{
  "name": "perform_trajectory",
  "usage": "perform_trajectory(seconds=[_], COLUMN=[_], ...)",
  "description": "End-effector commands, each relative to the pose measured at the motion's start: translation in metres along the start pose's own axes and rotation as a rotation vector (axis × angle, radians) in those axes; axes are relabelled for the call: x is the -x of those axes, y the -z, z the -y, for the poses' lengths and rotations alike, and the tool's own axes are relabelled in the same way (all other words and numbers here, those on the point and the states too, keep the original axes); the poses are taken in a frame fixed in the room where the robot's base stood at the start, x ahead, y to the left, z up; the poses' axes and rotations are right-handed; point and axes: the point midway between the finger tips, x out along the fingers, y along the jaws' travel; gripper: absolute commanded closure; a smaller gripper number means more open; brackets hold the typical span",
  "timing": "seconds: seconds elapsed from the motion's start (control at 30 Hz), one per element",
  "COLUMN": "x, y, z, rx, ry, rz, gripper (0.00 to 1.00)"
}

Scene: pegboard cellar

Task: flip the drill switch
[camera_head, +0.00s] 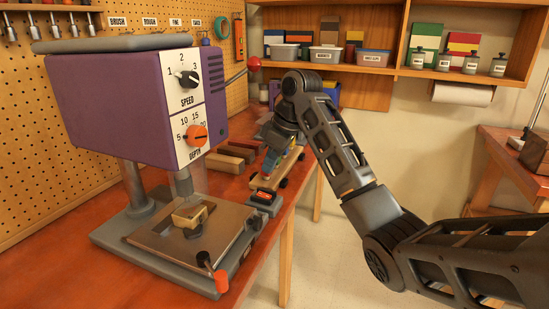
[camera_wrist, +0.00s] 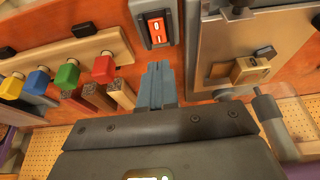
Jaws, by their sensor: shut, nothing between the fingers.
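The purple drill press (camera_head: 120,100) stands on the workbench, with a speed knob (camera_head: 188,78) and a depth knob (camera_head: 196,135) on its front. Its switch, an orange-red rocker (camera_head: 263,196) in a grey housing, sits at the right of the drill's base. It also shows in the wrist view (camera_wrist: 158,28), with light marks on its face. My gripper (camera_head: 267,168) is above the bench, just behind the switch in the head view. In the wrist view my gripper (camera_wrist: 157,78) has its fingers together and empty, pointing toward the switch with a small gap in the picture.
Open floor lies right of the bench.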

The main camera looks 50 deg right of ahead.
Motion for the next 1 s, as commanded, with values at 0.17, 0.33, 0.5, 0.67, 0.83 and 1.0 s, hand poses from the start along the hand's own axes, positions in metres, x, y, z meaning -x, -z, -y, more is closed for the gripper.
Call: perform_trajectory(seconds=[0.17, 0.33, 0.5, 0.67, 0.83, 1.0], x=[-0.032, -0.057, -0.071, -0.075, -0.075, -0.077], y=[0.000, -0.005, -0.007, -0.008, -0.008, -0.005], z=[-0.001, -0.001, -0.001, -0.001, -0.001, -0.003], rx=[-0.002, -0.003, -0.003, -0.001, -0.001, -0.001], ry=[0.002, -0.001, -0.001, -0.002, -0.002, -0.001], rz=[0.003, 0.002, 0.001, 0.000, 0.000, 0.001], gripper=[1.00, 1.00, 1.00, 1.00, 1.00, 1.00])
